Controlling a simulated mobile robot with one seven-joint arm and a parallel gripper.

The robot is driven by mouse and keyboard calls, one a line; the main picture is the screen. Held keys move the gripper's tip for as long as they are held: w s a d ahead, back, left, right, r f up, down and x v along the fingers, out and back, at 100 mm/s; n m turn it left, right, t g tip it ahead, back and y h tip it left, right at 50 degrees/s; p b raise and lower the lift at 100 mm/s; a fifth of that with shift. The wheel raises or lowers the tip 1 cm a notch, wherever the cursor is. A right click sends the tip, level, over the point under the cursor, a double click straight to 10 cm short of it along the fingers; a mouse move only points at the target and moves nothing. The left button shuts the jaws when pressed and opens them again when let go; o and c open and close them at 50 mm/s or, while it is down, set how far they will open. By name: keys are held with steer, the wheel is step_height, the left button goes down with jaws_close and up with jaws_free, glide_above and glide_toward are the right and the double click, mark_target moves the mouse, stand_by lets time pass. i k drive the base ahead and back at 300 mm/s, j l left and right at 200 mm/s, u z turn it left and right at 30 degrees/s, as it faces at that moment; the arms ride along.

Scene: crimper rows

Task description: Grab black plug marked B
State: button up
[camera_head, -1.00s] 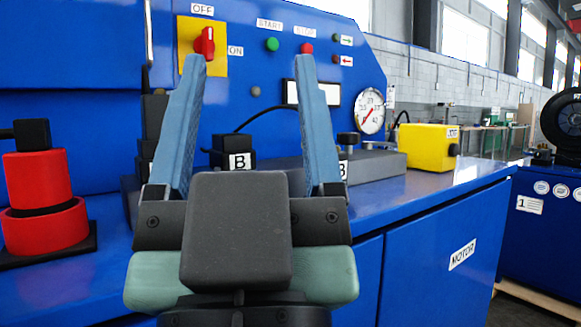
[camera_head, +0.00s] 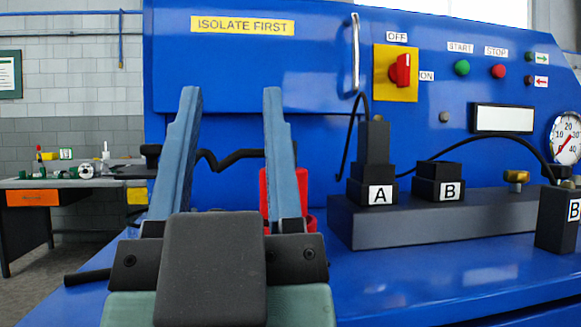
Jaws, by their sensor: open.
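A black plug marked B (camera_head: 557,222) stands upright at the right edge of the picture, in front of the grey block, partly cut off by the frame. A black cable arches over to its top. A black socket marked B (camera_head: 438,190) sits on the grey block (camera_head: 352,222), with nothing seen in it. Left of it is a black piece marked A (camera_head: 373,172), with a taller black part and cable on top. My gripper (camera_head: 231,95) is open and empty at the left, well apart from the plug.
A red cylindrical thing (camera_head: 303,190) stands behind my right finger, partly hidden. A brass fitting (camera_head: 516,180) is on the block's right. The blue panel (camera_head: 300,70) rises behind. The blue top in front of the block (camera_head: 430,275) is clear.

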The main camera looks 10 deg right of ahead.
mark_target(559, 209)
steer(key=l+u, duration=0.3)
steer(key=k+l+u, duration=0.1)
steer(key=l+u, duration=0.15)
steer(key=l, duration=0.2)
steer(key=k+l+u, duration=0.1)
steer(key=l+u, duration=0.2)
steer(key=k+l+u, duration=0.15)
steer(key=l+u, duration=0.15)
steer(key=l, duration=0.15)
steer(key=k+l+u, duration=0.25)
steer(key=k+l, duration=0.25)
steer(key=l, duration=0.2)
steer(key=k+l+u, duration=0.1)
steer(key=k+l, duration=0.15)
steer(key=l, duration=0.2)
steer(key=k+l, duration=0.25)
steer(key=l, duration=0.15)
steer(key=k+l, duration=0.25)
steer(key=l, duration=0.15)
steer(key=l+u, duration=0.05)
